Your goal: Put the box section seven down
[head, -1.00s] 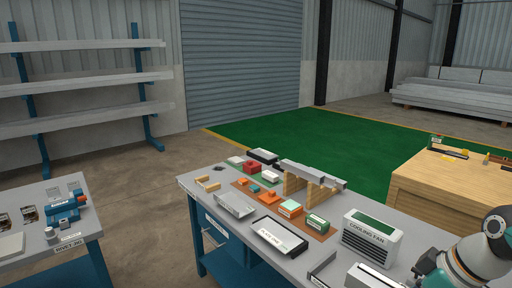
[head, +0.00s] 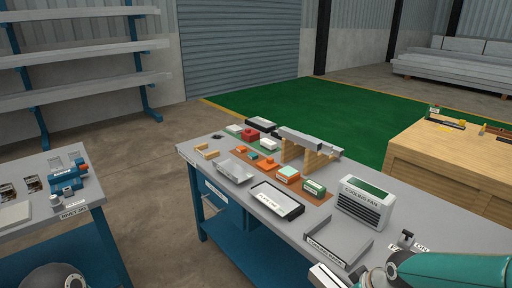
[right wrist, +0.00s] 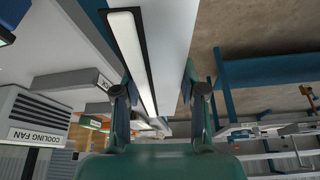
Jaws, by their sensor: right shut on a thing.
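In the right wrist view my right gripper (right wrist: 157,98) has its two fingers on either side of a long light-grey piece, which I take as box section seven (right wrist: 178,40). A white strip with a dark border runs along it in that view. No number is readable on it. In the head view a pale, dark-edged end of this piece (head: 326,277) shows at the bottom edge, beside my teal right arm, over or near the bench's front edge. Whether it touches the bench cannot be told. My left gripper is out of view.
The grey bench (head: 225,148) holds a cooling fan box (head: 365,204), a low grey labelled tray (head: 338,240), a dark-framed white tray (head: 276,202), and a grey bar (head: 308,140) on wooden blocks. A wooden bench (head: 445,165) stands right, a blue-legged table (head: 60,232) left.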

